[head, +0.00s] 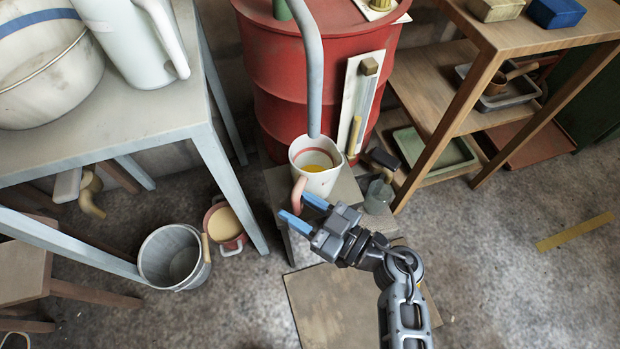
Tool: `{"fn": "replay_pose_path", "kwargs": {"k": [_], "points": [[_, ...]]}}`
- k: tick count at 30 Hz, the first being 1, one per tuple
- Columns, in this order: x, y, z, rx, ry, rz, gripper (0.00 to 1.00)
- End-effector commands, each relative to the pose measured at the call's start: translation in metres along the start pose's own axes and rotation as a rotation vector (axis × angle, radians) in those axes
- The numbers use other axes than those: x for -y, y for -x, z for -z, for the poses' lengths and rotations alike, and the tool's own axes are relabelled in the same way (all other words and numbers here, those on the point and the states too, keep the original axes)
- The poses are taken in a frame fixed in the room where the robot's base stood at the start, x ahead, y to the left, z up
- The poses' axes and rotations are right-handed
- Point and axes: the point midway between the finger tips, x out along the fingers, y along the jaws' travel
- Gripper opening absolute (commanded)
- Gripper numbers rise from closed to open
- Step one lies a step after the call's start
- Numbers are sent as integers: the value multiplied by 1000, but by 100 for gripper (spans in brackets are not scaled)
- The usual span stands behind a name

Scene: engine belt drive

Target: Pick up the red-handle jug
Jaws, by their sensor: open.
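The red-handle jug (317,177) is a white jug with a reddish band near its rim and yellow liquid inside. It stands upright on a small low stand (345,195) in front of the red drum, under the end of a grey pipe. Its pinkish-red handle (298,192) faces the front left. My gripper (303,210) is open, with its two blue fingers near the handle. One finger overlaps the jug's lower side in the picture. I cannot tell whether the fingers touch the jug or have the handle between them.
The grey pipe (314,75) comes down right over the jug. A grey metal cup (378,197) stands to its right. A grey table (110,110) is at left, with a bucket (172,258) and a red pot (226,224) on the floor. A wooden shelf (440,80) stands at right.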

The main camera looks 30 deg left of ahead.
Motion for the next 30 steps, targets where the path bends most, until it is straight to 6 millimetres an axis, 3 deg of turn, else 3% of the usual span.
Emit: {"fn": "replay_pose_path", "kwargs": {"k": [10, 23, 30], "points": [[0, -8, 0, 0, 0, -1, 43], [0, -7, 0, 0, 0, -2, 2], [0, -7, 0, 0, 0, -2, 0]]}}
